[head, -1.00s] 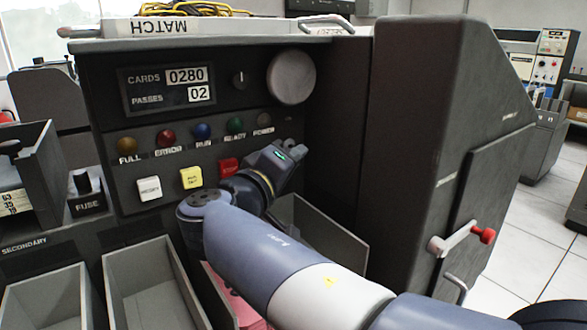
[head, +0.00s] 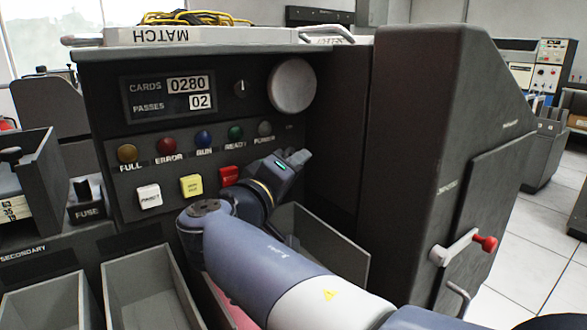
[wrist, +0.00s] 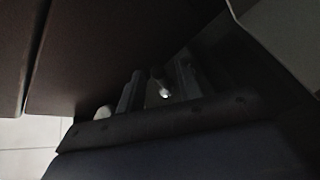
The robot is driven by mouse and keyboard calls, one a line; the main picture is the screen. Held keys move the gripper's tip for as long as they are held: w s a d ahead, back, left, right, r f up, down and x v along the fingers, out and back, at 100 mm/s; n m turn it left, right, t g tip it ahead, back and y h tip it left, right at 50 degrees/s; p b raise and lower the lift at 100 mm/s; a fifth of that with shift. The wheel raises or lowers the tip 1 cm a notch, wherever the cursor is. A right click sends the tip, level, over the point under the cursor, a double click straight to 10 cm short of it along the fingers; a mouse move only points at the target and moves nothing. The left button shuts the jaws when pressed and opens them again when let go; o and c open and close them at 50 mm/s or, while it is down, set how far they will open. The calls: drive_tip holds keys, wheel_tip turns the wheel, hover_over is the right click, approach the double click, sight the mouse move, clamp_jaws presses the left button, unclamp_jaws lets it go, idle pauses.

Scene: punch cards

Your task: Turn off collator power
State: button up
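The collator (head: 340,130) is a dark cabinet with a front control panel. The power lamp (head: 265,130) looks grey and unlit, at the right end of the lamp row. My gripper (head: 300,157) is at the panel just below and right of that lamp, right of the red button (head: 229,175). It hides the panel behind it. In the dark wrist view my gripper (wrist: 160,92) shows two dark fingers with a gap. A small bright-tipped piece (wrist: 164,95), perhaps a switch lever, shows between them; I cannot tell whether they touch it.
A yellow button (head: 191,186) and a white button (head: 149,197) sit left of the red one. Open grey card bins (head: 150,285) lie below the panel. A red-knobbed handle (head: 485,243) sticks out of the right cabinet side. White floor is free at the right.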

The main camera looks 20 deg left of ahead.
drive_tip(key=shift+p+v, duration=1.45)
drive_tip(key=shift+v, duration=3.95)
drive_tip(key=shift+w, duration=0.1)
drive_tip(key=b+x, duration=0.2)
drive_tip(key=x, duration=0.8)
drive_tip(key=shift+w+b, duration=0.35)
drive_tip(key=shift+d, duration=0.1)
